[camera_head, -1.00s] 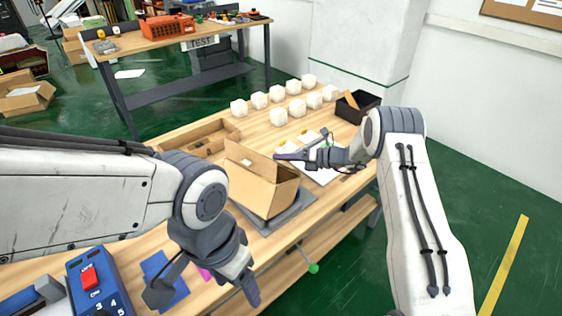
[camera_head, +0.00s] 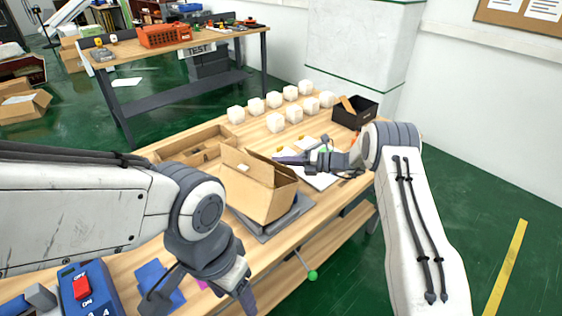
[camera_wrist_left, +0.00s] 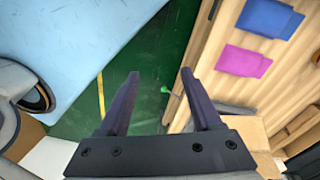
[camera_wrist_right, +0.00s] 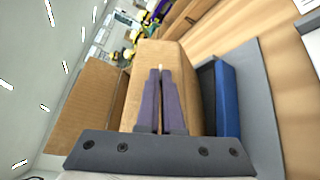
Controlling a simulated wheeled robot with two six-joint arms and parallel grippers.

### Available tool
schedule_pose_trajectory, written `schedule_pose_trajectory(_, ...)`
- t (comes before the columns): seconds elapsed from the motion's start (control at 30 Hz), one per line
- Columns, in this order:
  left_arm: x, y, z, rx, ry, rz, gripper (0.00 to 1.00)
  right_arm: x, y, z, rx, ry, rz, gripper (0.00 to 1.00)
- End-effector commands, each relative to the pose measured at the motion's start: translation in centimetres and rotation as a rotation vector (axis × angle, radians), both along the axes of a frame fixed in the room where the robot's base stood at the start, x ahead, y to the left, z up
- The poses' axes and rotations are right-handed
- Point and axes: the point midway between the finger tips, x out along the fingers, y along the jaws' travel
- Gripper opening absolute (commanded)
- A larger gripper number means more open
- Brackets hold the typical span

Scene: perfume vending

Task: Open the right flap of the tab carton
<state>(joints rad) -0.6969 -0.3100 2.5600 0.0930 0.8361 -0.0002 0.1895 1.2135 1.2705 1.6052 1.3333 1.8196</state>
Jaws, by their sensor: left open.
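The brown tab carton (camera_head: 258,198) stands on a grey plate (camera_head: 262,236) on the near workbench. One flap (camera_head: 236,160) stands raised at its left side, and another flap edge (camera_head: 278,166) shows at its upper right. My right gripper (camera_head: 278,160) is at the carton's right upper edge with its fingers together. In the right wrist view its fingertips (camera_wrist_right: 160,70) are in front of the carton (camera_wrist_right: 135,88); whether they touch it I cannot tell. My left gripper (camera_wrist_left: 158,72) is open and empty, over the bench's front edge and the green floor, away from the carton.
Several white cubes (camera_head: 275,122) and a black bin (camera_head: 354,112) stand at the back of the bench. A wooden tray (camera_head: 190,147) lies behind the carton. A blue device with a red switch (camera_head: 82,288) is at the front left, near blue and magenta pieces (camera_wrist_left: 243,62).

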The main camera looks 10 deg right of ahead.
Motion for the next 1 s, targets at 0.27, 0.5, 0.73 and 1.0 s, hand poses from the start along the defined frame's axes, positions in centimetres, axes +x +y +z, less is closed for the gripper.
schedule_pose_trajectory(0.27, 3.8, -2.2, 1.8, -0.003, 0.016, 0.245, 0.00, 0.0, 0.0, -0.1, -0.001, 0.001, 0.000, 0.00)
schedule_pose_trajectory(0.5, 12.5, -6.1, 4.6, -0.012, 0.056, 0.821, 0.00, 0.0, 0.0, -0.1, -0.001, 0.001, 0.000, 0.00)
schedule_pose_trajectory(0.73, 21.2, -8.4, 6.0, -0.025, 0.099, 1.402, 0.00, 0.0, 0.0, -0.1, -0.001, 0.001, 0.000, 0.00)
schedule_pose_trajectory(1.0, 30.8, -9.3, 5.7, -0.055, 0.151, 2.085, 0.00, 0.0, 0.0, -0.1, -0.001, 0.001, 0.000, 0.00)
